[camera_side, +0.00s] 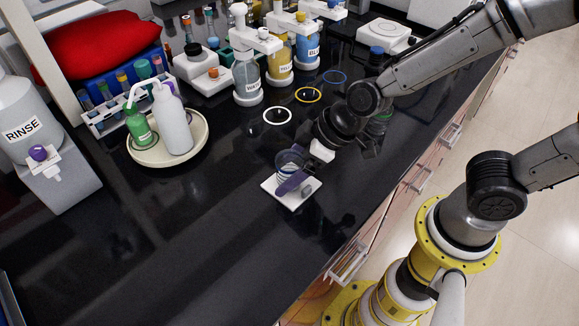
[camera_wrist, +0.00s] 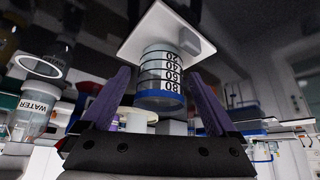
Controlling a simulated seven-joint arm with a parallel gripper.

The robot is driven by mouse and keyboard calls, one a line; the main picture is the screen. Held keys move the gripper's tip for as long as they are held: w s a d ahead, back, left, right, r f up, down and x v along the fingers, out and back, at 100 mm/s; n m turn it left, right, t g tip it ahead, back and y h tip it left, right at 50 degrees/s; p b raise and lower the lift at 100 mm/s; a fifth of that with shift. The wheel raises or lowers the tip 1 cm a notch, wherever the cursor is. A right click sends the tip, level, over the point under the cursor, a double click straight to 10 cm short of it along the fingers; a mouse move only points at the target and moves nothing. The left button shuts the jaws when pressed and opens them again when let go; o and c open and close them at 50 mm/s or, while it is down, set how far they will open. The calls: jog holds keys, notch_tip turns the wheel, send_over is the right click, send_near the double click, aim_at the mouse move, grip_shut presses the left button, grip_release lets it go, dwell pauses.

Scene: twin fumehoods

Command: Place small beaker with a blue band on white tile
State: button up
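The small beaker (camera_side: 289,160) is clear, with dark graduation marks and a blue band (camera_wrist: 160,96) near its rim. It stands upright on the white tile (camera_side: 296,203) and looks in contact with it; the tile also shows in the wrist view (camera_wrist: 143,38). My gripper (camera_side: 298,180) is low over the tile, with its purple fingers on either side of the beaker. In the wrist view my gripper (camera_wrist: 160,78) shows narrow gaps between the fingers and the glass, so it looks open around the beaker. One finger hides part of the beaker in the side view.
White, yellow (camera_side: 309,95) and blue (camera_side: 334,77) rings lie behind the tile. Labelled bottles (camera_side: 247,78) stand farther back. A round tray (camera_side: 190,148) with two wash bottles is at left. The black bench in front and left is clear; its edge runs along the right.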

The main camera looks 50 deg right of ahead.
jog(key=shift+s+d+r, duration=0.1)
jog(key=shift+s+r, duration=0.05)
jog(key=shift+r, duration=0.35)
jog(key=v, duration=1.1)
jog(key=s+d+r+m+h, duration=0.3)
jog(key=s+d+m, duration=0.3)
jog(key=s+d, duration=0.4)
jog(key=d+r, duration=0.1)
jog(key=d, duration=0.1)
jog(key=shift+d+m+h, duration=0.25)
jog(key=shift+m+h, duration=0.05)
jog(key=shift+m, duration=0.1)
